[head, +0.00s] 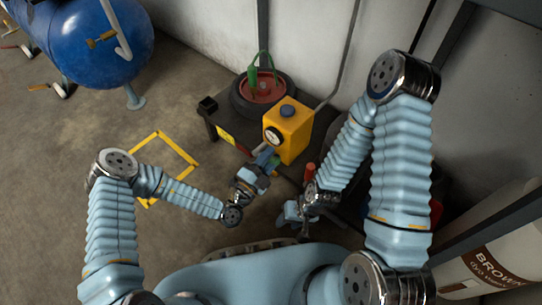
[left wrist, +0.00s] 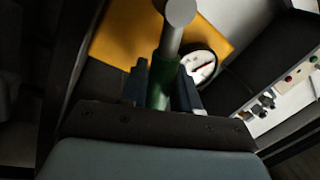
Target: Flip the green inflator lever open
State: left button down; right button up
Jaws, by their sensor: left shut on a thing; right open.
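The yellow inflator box (head: 291,133) stands on a dark low bench, with a round white gauge (head: 272,136) on its front and a blue cap on top. My left gripper (head: 268,160) is in front of it, just below the gauge. In the left wrist view the gripper's two fingers (left wrist: 161,92) are shut on the green lever (left wrist: 159,88), one on each side. A grey metal rod with a round end (left wrist: 179,14) rises beyond the lever. The gauge shows to the right of it (left wrist: 198,66). My right gripper (head: 294,213) is open, lower and to the right, and appears empty.
A wheel with a red hub (head: 262,88) and a green thing on it lies behind the inflator, near the wall. A red cylinder (head: 310,171) stands near my right arm. A blue tank (head: 95,40) is at the upper left. Yellow tape (head: 160,137) marks open floor.

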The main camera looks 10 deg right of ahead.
pick_arm(q)
jog(key=shift+w+a+r+n+p, duration=0.1)
jog(key=shift+r+n+p, duration=0.15)
jog(key=shift+n+p, duration=0.25)
jog(key=shift+w+a+r+n+p, duration=0.1)
jog(key=shift+r+n+p, duration=0.15)
jog(key=shift+n, duration=0.45)
pick_arm(e)
jog(key=shift+r, duration=1.05)
pick_arm(q)
jog(key=shift+y, duration=0.3)
jog(key=c, duration=1)
grip_release()
jog(key=shift+o, duration=0.2)
jog(key=shift+a, duration=0.1)
jog(key=p+v, duration=0.1)
jog(key=v, duration=1.2)
jog(key=shift+s+a+f, duration=0.2)
jog(key=shift+s+f, duration=0.05)
jog(key=shift+s, duration=0.05)
pick_arm(e)
jog(key=shift+d+r, duration=0.1)
jog(key=shift+r, duration=0.45)
jog(key=shift+c, duration=0.4)
